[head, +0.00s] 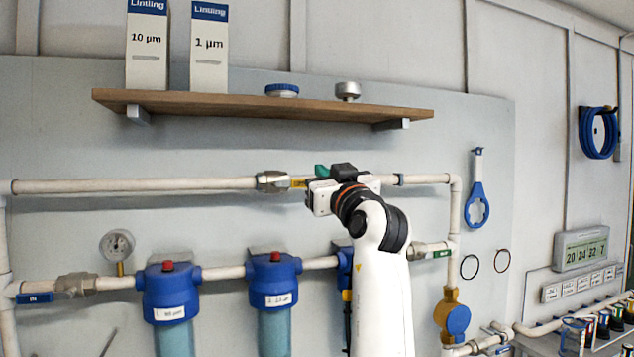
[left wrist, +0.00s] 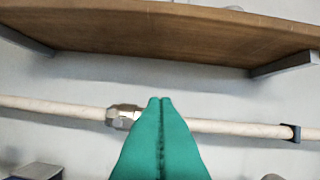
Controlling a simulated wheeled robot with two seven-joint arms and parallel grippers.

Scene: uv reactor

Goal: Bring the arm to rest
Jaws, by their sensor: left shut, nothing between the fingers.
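There the fingertips overlap the pipe (left wrist: 235,128) just right of the metal valve body (left wrist: 123,116). I cannot tell the gap between fingertips and pipe. My white left forearm hides part of the third filter housing. My right gripper is not in view.
A wooden shelf (head: 220,104) with two filter boxes juts out above the gripper. Blue filter housings (head: 170,290) hang on the lower pipe. A blue wrench (head: 477,204) hangs at right, above a yellow and blue fitting (head: 452,318).

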